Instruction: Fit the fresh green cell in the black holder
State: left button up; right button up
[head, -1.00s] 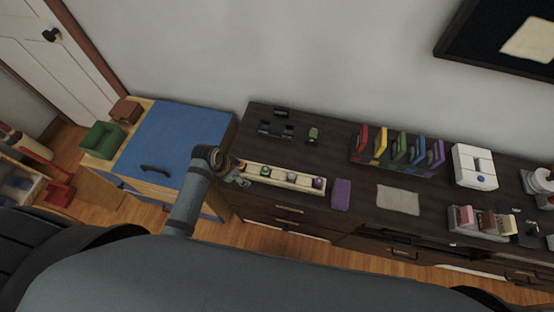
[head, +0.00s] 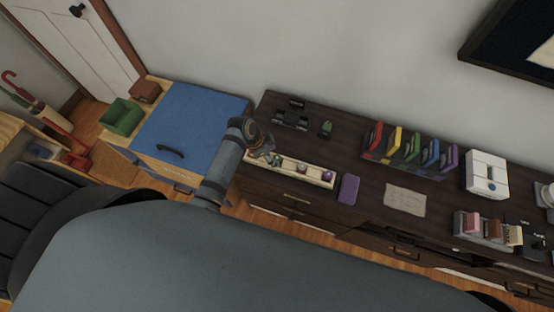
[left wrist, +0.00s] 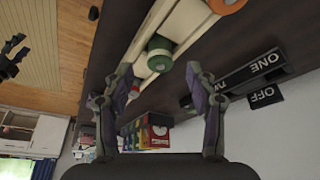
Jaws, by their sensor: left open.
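The black holder (head: 291,120) sits on the dark cabinet top near the wall. A black block lettered ONE, with an OFF tag, shows in the left wrist view (left wrist: 250,72). A green cylindrical cell (left wrist: 158,52) stands in a cream tray (left wrist: 188,22), which also shows in the head view (head: 300,178). My left gripper (head: 268,157) is over the tray's left part. In the left wrist view my left gripper (left wrist: 160,75) is open and empty, with the green cell between and beyond its fingertips, apparently untouched. My right gripper is out of view.
An orange-ended roll (left wrist: 228,4) and a purple-topped piece (head: 327,175) share the tray. A small green object (head: 327,129) stands right of the holder. A purple block (head: 348,189) lies beside the tray. Colored folders (head: 408,150) stand further right. A blue-topped cabinet (head: 195,128) is left.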

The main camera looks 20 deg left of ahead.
pick_arm(q)
jog(key=shift+x, duration=1.5)
jog(key=shift+r, duration=0.1)
jog(key=c, duration=1.2)
jog(key=shift+r, duration=0.1)
